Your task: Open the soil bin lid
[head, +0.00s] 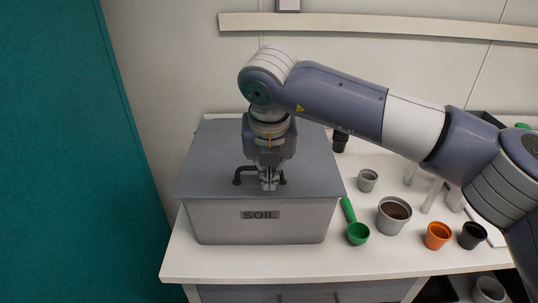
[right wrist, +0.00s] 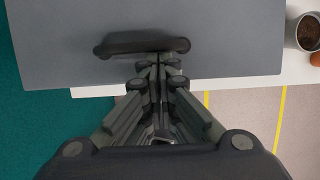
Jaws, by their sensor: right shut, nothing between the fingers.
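The soil bin (head: 300,222) is a grey box with a "SOIL" label, standing at the left end of the white table. Its grey-blue lid (head: 215,160) lies over the top and looks closed. A dark handle (head: 240,177) is on the lid near its front edge. My right gripper (head: 269,186) points down at the handle, with its fingers shut and empty. In the right wrist view the lid (right wrist: 230,30) fills the top, and the fingertips (right wrist: 157,62) are at the middle of the handle (right wrist: 120,45). I cannot tell whether they touch it. My left gripper is not in view.
Right of the bin are a green scoop (head: 357,232), a grey pot with soil (head: 393,216), an orange pot (head: 438,236), a black pot (head: 472,235) and a small empty grey pot (head: 367,180). A teal panel (head: 60,150) stands at the left. My right arm crosses above the table.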

